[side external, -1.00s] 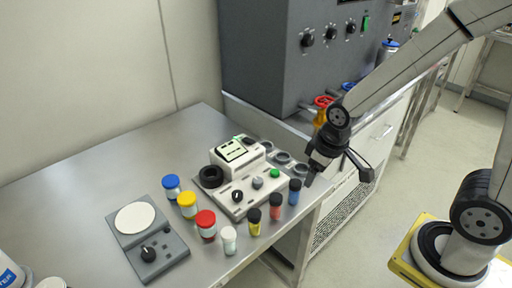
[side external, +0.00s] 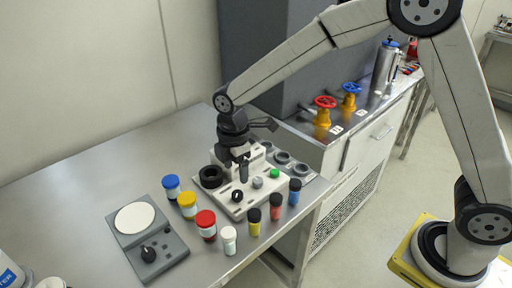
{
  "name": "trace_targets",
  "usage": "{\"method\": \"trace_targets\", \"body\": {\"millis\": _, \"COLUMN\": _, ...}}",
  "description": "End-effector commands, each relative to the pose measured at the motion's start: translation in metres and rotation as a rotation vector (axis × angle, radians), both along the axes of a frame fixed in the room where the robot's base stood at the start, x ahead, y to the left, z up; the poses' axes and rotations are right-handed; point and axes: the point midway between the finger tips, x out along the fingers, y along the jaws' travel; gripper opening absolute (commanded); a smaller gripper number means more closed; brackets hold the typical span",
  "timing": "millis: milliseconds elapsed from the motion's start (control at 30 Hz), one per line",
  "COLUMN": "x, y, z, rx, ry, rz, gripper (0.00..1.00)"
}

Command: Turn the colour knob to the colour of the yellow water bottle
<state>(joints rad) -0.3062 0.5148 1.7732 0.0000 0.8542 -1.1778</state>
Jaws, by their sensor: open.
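A white console (side external: 232,207) stands on the steel table, with a black knob (side external: 237,196), a grey knob (side external: 257,183) and a green button (side external: 275,173) on its front. I cannot tell which knob is the colour knob. A small bottle with yellow contents and a black cap (side external: 254,223) stands upright in front of the console. A jar with a yellow lid (side external: 187,205) stands to its left. My gripper (side external: 238,168) is open and empty, pointing down above the console, behind the black knob. It hides the console's display.
Red (side external: 275,208) and blue (side external: 295,193) black-capped bottles stand right of the yellow one. Jars with blue (side external: 171,186), red (side external: 206,225) and white (side external: 229,240) lids stand left. A grey device (side external: 147,240) with a round plate sits at the left. The back left of the table is clear.

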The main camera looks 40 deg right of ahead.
Motion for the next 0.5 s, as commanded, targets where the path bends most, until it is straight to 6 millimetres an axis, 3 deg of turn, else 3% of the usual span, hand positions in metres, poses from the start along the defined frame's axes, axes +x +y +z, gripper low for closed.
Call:
{"method": "trace_targets", "body": {"millis": 267, "x": 0.000, "y": 0.000, "z": -0.004, "rx": 0.000, "ry": 0.001, "rz": 0.002, "gripper": 0.78}}
{"method": "trace_targets", "body": {"millis": 500, "x": 0.000, "y": 0.000, "z": -0.024, "rx": -0.001, "ry": 0.003, "rz": 0.000, "gripper": 0.78}}
